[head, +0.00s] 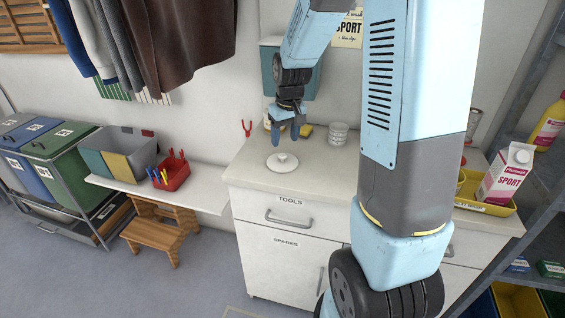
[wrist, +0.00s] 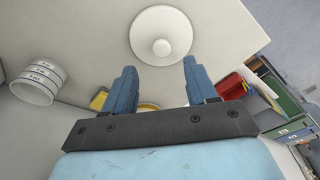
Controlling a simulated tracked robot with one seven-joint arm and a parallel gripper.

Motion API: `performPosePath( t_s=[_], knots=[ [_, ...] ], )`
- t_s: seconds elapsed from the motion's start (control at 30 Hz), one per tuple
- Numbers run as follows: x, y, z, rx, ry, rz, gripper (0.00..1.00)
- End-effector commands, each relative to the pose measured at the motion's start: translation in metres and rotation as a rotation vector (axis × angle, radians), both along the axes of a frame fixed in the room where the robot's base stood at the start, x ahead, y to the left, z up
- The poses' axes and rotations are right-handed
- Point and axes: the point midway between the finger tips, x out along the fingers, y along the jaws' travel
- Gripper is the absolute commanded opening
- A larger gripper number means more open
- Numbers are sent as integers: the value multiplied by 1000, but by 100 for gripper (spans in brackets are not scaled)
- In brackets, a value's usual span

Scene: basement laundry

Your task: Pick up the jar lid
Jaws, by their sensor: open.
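The jar lid (head: 283,162) is a round white disc with a small knob. It lies flat on the pale top of the cabinet marked "TOOLS", left of my arm. In the wrist view the lid (wrist: 160,37) shows from above, with its knob near the middle, beyond my fingertips. My gripper (head: 287,132) hangs above the counter, just above and slightly right of the lid in the head view. Its two blue fingers (wrist: 160,70) are apart with nothing between them. The lid is fully visible and not touched.
A stack of white containers (head: 339,133) stands at the back of the counter, also in the wrist view (wrist: 38,82). A yellow item (head: 306,130) and red pliers (head: 247,128) are near the wall. A yellow tray (head: 486,207) with a carton (head: 506,172) is right. Counter around the lid is clear.

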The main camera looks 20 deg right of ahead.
Motion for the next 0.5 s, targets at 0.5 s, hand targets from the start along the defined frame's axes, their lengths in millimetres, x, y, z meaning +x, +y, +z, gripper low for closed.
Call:
performPosePath(
  t_s=[0.5],
  knots=[
    [6, 4, -49, 0, 3, 0, 57]
  ],
)
